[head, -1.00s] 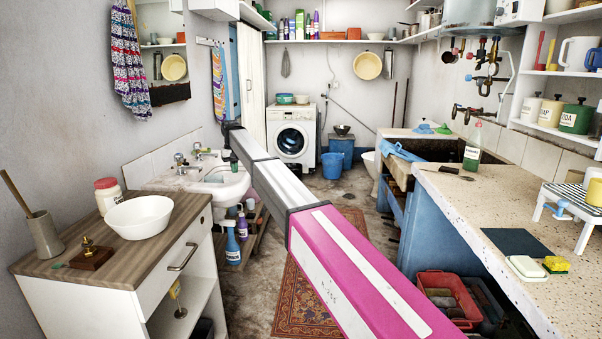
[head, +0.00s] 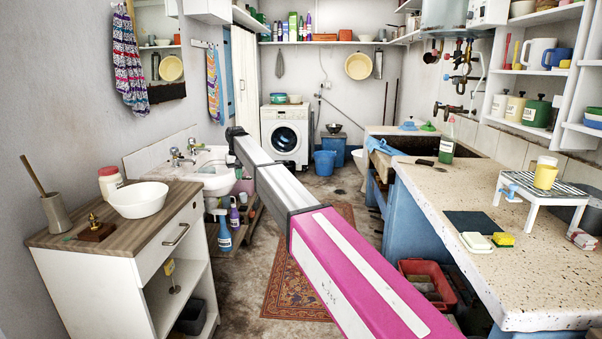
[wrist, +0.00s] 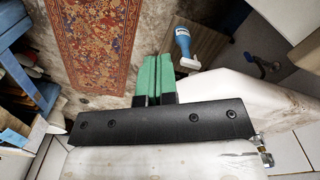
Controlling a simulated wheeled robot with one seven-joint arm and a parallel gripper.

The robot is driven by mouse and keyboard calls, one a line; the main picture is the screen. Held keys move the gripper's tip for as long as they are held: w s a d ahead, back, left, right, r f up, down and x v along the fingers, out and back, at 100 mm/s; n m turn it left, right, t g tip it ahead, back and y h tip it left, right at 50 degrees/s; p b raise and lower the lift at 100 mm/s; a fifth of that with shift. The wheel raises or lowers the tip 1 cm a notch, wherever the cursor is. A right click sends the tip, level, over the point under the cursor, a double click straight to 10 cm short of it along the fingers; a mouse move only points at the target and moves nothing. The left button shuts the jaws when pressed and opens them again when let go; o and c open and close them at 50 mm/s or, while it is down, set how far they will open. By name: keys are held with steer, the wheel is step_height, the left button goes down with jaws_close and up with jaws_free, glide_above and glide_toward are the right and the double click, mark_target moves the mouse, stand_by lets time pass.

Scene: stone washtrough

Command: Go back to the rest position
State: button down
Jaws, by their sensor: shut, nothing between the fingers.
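My arm reaches forward across the middle of the head view, and its far end (head: 235,132) is near the sink. The fingers are too small and hidden to make out there. In the wrist view my gripper (wrist: 152,72) shows two green fingers side by side, shut with nothing between them. They hang over the floor between the patterned rug (wrist: 92,40) and a blue spray bottle (wrist: 183,42).
The white sink (head: 210,172) stands left of my arm, with a wooden-topped cabinet (head: 168,230) holding a white bowl (head: 138,199) nearer. A speckled counter (head: 520,265) runs along the right. Floor and rug (head: 300,285) lie between, with a red crate (head: 428,283) under the counter.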

steer(key=s+d+f+m, duration=0.1)
steer(key=s+d+f, duration=0.55)
steer(key=d, duration=0.25)
steer(key=s+d+f+m, duration=0.1)
steer(key=s+d+f, duration=0.5)
steer(key=d, duration=0.4)
steer(key=s+d+f, duration=0.4)
steer(key=d+f, duration=0.3)
steer(key=d, duration=0.2)
steer(key=s+d+f+m, duration=0.1)
steer(key=s+d+f, duration=0.3)
steer(key=s+d, duration=0.5)
steer(key=s+d+f+m, duration=0.1)
steer(key=s+d+f, duration=0.4)
steer(key=s+d, duration=0.4)
steer(key=s, duration=0.6)
steer(key=shift+d+f+m, duration=0.15)
steer(key=shift+f+m, duration=0.15)
steer(key=shift+m, duration=0.1)
